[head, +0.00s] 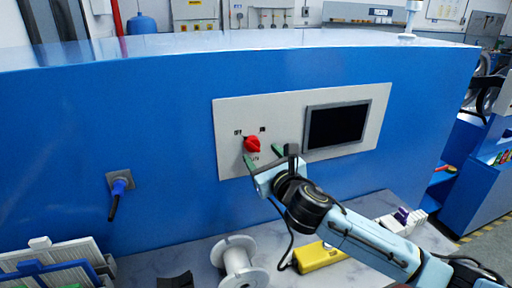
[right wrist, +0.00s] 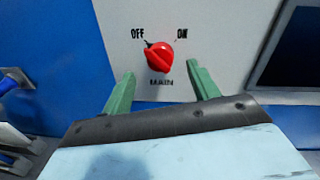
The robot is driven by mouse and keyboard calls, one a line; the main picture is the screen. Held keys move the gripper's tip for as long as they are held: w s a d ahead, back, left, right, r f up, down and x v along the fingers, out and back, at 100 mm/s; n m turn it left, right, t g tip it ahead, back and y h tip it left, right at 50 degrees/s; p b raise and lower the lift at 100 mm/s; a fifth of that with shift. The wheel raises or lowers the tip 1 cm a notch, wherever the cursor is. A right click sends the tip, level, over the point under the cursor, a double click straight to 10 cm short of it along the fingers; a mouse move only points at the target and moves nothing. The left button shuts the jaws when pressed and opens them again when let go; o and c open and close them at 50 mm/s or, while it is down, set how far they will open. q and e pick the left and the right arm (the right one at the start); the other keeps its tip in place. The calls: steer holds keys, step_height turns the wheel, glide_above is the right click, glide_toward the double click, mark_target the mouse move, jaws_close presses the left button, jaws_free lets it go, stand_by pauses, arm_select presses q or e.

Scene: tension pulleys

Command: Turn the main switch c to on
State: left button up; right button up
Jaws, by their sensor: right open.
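The main switch is a red rotary knob (head: 252,144) on a light grey panel set in the front of a blue machine. In the right wrist view the red knob (right wrist: 160,57) sits between the printed words OFF at left and ON at right. Its pointer tip leans to the upper left, toward OFF. A label below it is too small to read surely. My right gripper (head: 263,156) is open, with its green fingers apart just below and to either side of the knob. The fingers (right wrist: 160,78) appear not to touch it. My left gripper is not in view.
A dark screen (head: 337,125) is on the panel right of the switch. A blue plug (head: 119,186) sits in a socket at left. A white spool (head: 238,263), a yellow device (head: 319,257) and grey-blue racks (head: 52,264) stand on the worktop below.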

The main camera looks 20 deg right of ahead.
mark_target(255, 148)
steer(key=shift+w+a, duration=0.15)
steer(key=shift+w, duration=1.1)
steer(key=shift+w+a, duration=0.15)
steer(key=shift+w, duration=1.05)
steer(key=c, duration=1)
